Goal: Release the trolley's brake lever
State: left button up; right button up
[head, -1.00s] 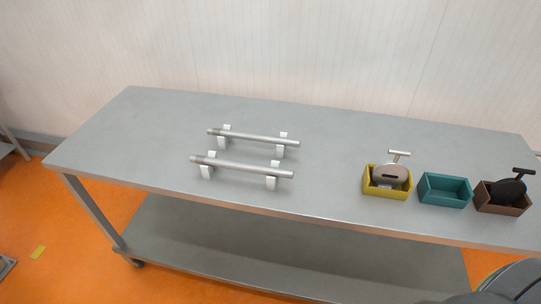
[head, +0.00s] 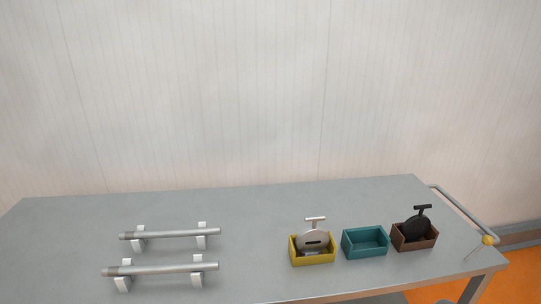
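The trolley is a long grey metal table (head: 250,210) across the lower part of the head view. A push handle (head: 459,213) sticks out at its right end. A thin lever with a yellow ball knob (head: 488,240) shows at that right end, below the handle's outer corner. The lever's lower end is hard to make out. Neither of my grippers is in view, and nothing touches the lever.
A yellow box (head: 313,257) holds a silver disc tool, a teal box (head: 365,243) is empty, and a brown box (head: 415,242) holds a black one. Orange floor (head: 520,270) is clear at the right.

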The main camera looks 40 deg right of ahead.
aim_at(488, 240)
jog(key=z, duration=2.75)
